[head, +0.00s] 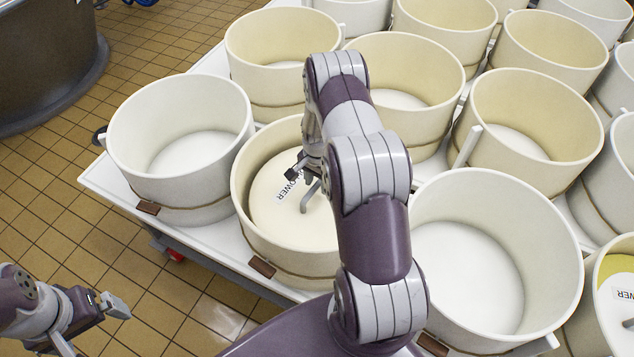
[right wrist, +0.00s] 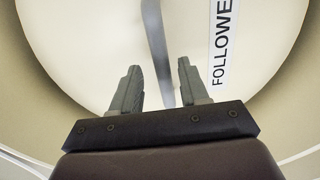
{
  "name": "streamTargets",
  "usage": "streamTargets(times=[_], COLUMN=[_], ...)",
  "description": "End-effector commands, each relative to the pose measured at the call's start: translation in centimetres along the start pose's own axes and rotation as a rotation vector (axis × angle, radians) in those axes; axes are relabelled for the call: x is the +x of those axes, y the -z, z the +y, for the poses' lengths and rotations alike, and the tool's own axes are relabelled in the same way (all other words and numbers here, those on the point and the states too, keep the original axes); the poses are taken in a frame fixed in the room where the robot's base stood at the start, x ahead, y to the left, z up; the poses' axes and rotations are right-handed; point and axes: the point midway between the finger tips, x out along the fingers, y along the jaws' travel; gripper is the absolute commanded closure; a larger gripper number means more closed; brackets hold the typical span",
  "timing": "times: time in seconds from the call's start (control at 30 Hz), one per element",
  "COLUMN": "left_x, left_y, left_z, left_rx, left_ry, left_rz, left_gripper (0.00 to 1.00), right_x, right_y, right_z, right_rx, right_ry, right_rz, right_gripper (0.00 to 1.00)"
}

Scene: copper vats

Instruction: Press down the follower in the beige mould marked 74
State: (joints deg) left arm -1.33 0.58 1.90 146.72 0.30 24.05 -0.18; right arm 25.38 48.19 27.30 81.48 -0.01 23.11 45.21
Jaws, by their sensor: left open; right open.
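A cream follower disc (head: 272,208) with a grey bar handle (head: 311,196) lies inside a beige mould (head: 284,254) at the front of the cart. No number 74 is legible on the mould. My right gripper (head: 298,172) is open over the disc, inside the mould's rim. In the right wrist view, its fingers (right wrist: 155,66) are apart, with the grey handle (right wrist: 157,45) showing between them and the disc's "FOLLOWE" label (right wrist: 221,45) to the right. Contact with the handle cannot be told. My left gripper (head: 115,306) is open and empty at the lower left, over the floor.
A white cart (head: 112,184) carries several white and beige moulds close together. A white mould (head: 180,115) stands to the left and another (head: 482,335) to the right. At the right edge, another labelled disc (head: 615,322) shows. Tiled floor is open on the left, below a dark vat (head: 45,60).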

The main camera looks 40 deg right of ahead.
Motion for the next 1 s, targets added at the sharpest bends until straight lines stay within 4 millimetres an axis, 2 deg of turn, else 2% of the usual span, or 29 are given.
streamTargets(times=[0.1, 0.2, 0.47, 0.57, 0.6, 1.0], left_x=[-0.2, -0.2, -0.2, -0.2, -0.2, -0.2], left_y=[0.0, 0.1, 0.1, 0.1, 0.1, 0.1], left_z=[0.0, 0.0, 0.0, 0.0, 0.0, 0.0], left_rx=[0.0, 0.0, 0.0, 0.0, 0.0, 0.0], left_ry=[0.0, 0.0, 0.0, 0.0, 0.0, 0.0], left_rz=[0.0, 0.0, 0.0, 0.0, 0.0, 0.0], left_gripper=[0.0, 0.0, 0.0, 0.0, 0.0, 0.0], right_x=[1.6, 2.3, 2.5, 2.5, 2.5, 2.5], right_y=[0.0, 0.0, 0.0, 0.0, 0.0, 0.0], right_z=[0.0, -0.1, -0.1, -0.1, -0.1, -0.1], right_rx=[-0.001, -0.002, -0.002, -0.002, -0.002, -0.003], right_ry=[-0.001, 0.001, 0.001, 0.001, 0.001, 0.001], right_rz=[-0.001, 0.001, 0.001, 0.001, 0.001, 0.001], right_gripper=[0.56, 0.56, 0.56, 0.85, 0.98, 1.0])
